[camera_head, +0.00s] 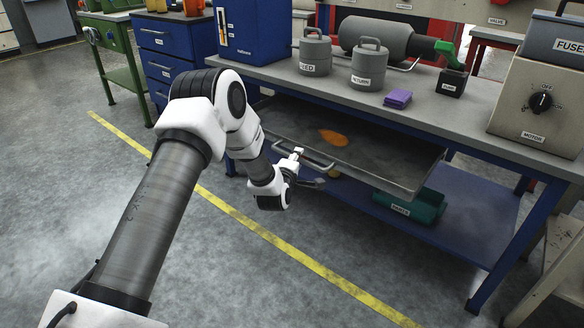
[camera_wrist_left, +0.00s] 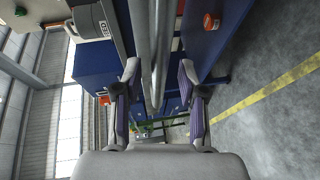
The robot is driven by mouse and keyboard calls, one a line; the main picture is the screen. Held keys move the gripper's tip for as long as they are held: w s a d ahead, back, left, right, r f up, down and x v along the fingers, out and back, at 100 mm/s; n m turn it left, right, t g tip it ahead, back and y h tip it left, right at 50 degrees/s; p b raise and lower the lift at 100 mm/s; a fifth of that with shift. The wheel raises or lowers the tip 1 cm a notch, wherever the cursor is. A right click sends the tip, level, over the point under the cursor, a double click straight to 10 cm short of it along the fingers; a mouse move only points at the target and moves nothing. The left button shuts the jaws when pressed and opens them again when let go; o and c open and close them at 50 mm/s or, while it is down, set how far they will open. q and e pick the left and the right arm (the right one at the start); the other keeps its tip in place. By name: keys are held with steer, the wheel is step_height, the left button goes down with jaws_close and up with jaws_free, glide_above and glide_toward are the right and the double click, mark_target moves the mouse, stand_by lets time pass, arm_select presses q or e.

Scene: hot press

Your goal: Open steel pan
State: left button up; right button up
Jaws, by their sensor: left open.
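The steel pan (camera_head: 375,160) is a flat grey tray under the workbench top, with an orange patch on its floor. Its inside shows in front of the bench edge, so it sticks out part way. A bar handle (camera_head: 320,163) runs along its front. My left gripper (camera_head: 308,168) is open at this handle, one finger above the bar and one below. In the left wrist view, long metal bars (camera_wrist_left: 152,45) run between the two open fingers of my left gripper (camera_wrist_left: 160,78); contact cannot be told. My right gripper is not in view.
The workbench (camera_head: 440,112) carries grey canisters (camera_head: 315,55), a purple block (camera_head: 398,98) and a motor box (camera_head: 540,105). A teal bin (camera_head: 425,207) sits on the lower shelf below the pan. The floor (camera_head: 290,285) in front is clear.

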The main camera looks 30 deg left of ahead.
arm_select(q)
steer(key=v, duration=1)
steer(key=shift+s, duration=0.25)
steer(key=shift+d+r, duration=0.1)
steer(key=s+d+f+m+g+h, duration=0.25)
steer(key=s+d+f, duration=0.3)
steer(key=f, duration=0.35)
steer(key=s+d+f+m+g+h, duration=0.1)
steer(key=s+d+f+m+g, duration=0.2)
steer(key=s+d+f, duration=0.45)
steer(key=s+d+f+m+g+h, duration=0.1)
steer(key=s+f+m+g, duration=0.2)
steer(key=s+m, duration=0.35)
steer(key=s+d+f+m+g, duration=0.1)
steer(key=s+f+m+g, duration=0.25)
steer(key=s, duration=0.55)
steer(key=s+d+f+m+g+h, duration=0.1)
steer(key=s+f+m+g, duration=0.2)
steer(key=s+m, duration=0.3)
step_height(320, 180, up, 27)
steer(key=n+p, duration=0.1)
steer(key=p, duration=2.5)
steer(key=shift+s+f+p, duration=0.2)
steer(key=shift+s+p, duration=0.2)
